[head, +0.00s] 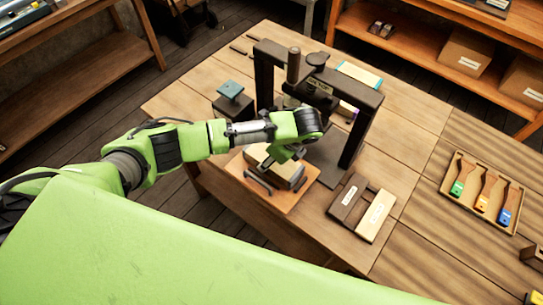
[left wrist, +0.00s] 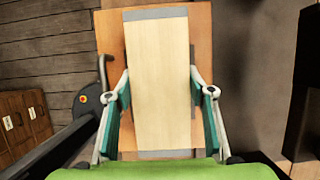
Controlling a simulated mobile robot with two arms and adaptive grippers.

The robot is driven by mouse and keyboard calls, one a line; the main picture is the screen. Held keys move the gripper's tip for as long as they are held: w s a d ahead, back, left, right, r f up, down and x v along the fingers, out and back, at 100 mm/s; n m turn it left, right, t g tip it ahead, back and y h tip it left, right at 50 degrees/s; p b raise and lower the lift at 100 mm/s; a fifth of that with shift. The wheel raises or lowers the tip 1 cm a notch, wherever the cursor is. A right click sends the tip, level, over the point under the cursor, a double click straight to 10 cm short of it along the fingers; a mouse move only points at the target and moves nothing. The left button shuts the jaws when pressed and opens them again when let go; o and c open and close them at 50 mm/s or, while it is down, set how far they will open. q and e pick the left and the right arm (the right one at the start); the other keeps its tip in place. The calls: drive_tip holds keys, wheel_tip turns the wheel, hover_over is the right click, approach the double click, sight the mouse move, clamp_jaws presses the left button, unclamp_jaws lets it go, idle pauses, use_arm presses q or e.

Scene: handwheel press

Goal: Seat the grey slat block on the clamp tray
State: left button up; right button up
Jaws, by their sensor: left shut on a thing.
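The slat block, a pale wooden board with grey end strips (left wrist: 158,80), lies between the teal-padded fingers of my left gripper (left wrist: 161,104) in the left wrist view. The gripper is shut on its two long sides. In the head view my left gripper (head: 284,152) is over the block (head: 283,170), partly hiding it. The clamp tray, an orange-brown board with grey bars (head: 273,198), is under the block; it also shows behind it in the left wrist view (left wrist: 110,35). I cannot tell whether the block touches the tray. My right gripper is not in view.
The dark press frame (head: 366,118) stands just behind the tray. A teal-topped piece (head: 230,90) on a dark block is left of it. A dark block (head: 347,197) and a pale block (head: 375,216) lie to the right. A tray of coloured-tipped tools (head: 457,168) is farther right.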

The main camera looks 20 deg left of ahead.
use_arm(q)
drive_tip(key=shift+f, duration=0.25)
drive_tip(key=o, duration=1.5)
drive_tip(key=v, duration=1.2)
